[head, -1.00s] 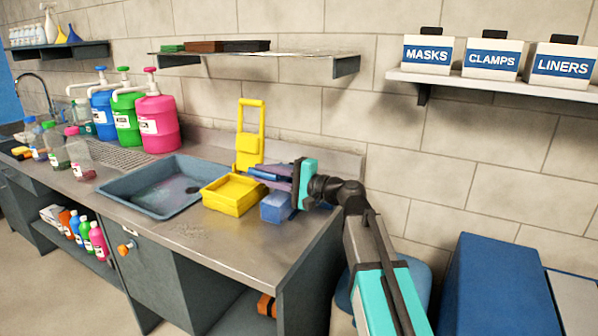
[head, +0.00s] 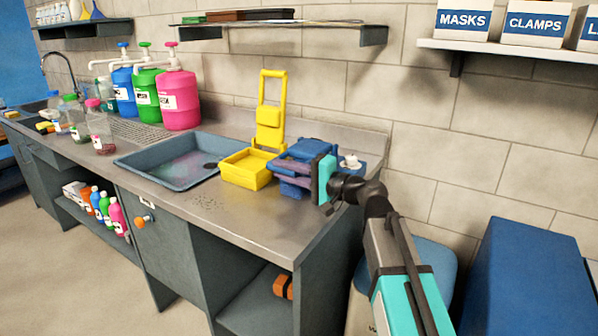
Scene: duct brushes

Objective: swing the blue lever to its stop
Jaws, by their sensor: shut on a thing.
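The blue unit (head: 291,188) stands on the steel counter near its right end, right of a similar yellow unit. My gripper (head: 288,167) reaches in from the right, its turquoise body (head: 325,178) beside the blue unit. Its purplish fingers point left and are shut on the blue lever (head: 308,149), low over the unit's base. The fingers and gripper body hide part of the lever and its pivot. I cannot tell from this view whether the lever touches its stop.
The yellow unit (head: 246,175) stands just left, its yellow lever (head: 270,115) upright. A grey-blue basin (head: 150,176) lies farther left. A shelf (head: 300,33) hangs above. A small white item (head: 350,162) sits behind my gripper. Blue bins (head: 528,270) stand at right.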

